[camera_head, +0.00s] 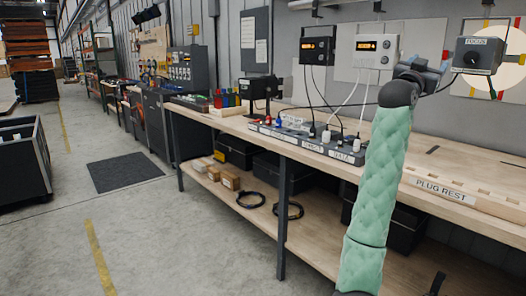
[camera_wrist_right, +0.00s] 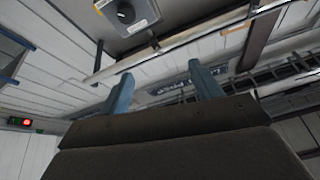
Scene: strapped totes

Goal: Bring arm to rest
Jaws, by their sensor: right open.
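My right arm, in a green quilted sleeve, rises in front of the workbench (camera_head: 336,167) in the head view. Its gripper (camera_head: 436,74) is up at the wall behind the bench, just left of the grey FOCUS knob box (camera_head: 478,57) in the picture. In the right wrist view the two blue fingers of this gripper (camera_wrist_right: 163,88) stand wide apart with nothing between them. The knob box also shows at the top of that view (camera_wrist_right: 127,14), apart from the fingers. My left gripper is in neither view.
On the bench are a labelled socket strip (camera_head: 310,143) with plugs and cables, and a wooden PLUG REST block (camera_head: 463,196). Two display units, one black (camera_head: 317,50) and one white (camera_head: 367,50), hang above. Open floor lies left, with a dark mat (camera_head: 124,171).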

